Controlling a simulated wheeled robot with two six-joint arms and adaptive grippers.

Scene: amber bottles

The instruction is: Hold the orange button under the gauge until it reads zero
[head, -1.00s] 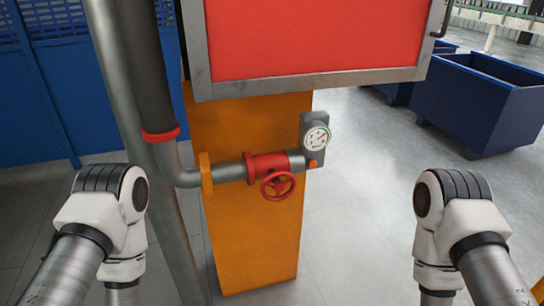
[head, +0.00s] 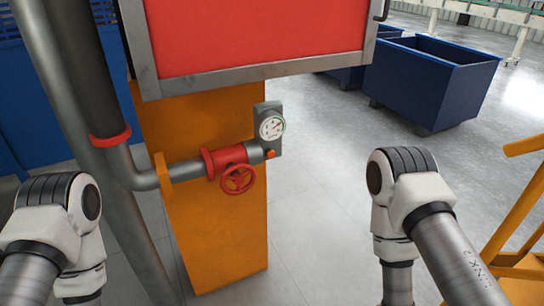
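The round white gauge (head: 271,127) sits on a grey plate on the front right of the orange column. Its needle is too small to read. The small orange button (head: 271,154) is just below the gauge, at the end of the grey pipe. Nothing touches the button. My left arm comes in at the lower left and my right arm at the lower right, right of the button and apart from it. Both grippers are out of the picture.
A red handwheel (head: 238,179) hangs from the red valve (head: 226,159) left of the button. A grey pipe with a red collar (head: 110,138) runs down at left. A red panel (head: 245,35) overhangs the orange column (head: 222,235). Blue bins (head: 420,90) stand behind right; a yellow frame (head: 515,225) is at right.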

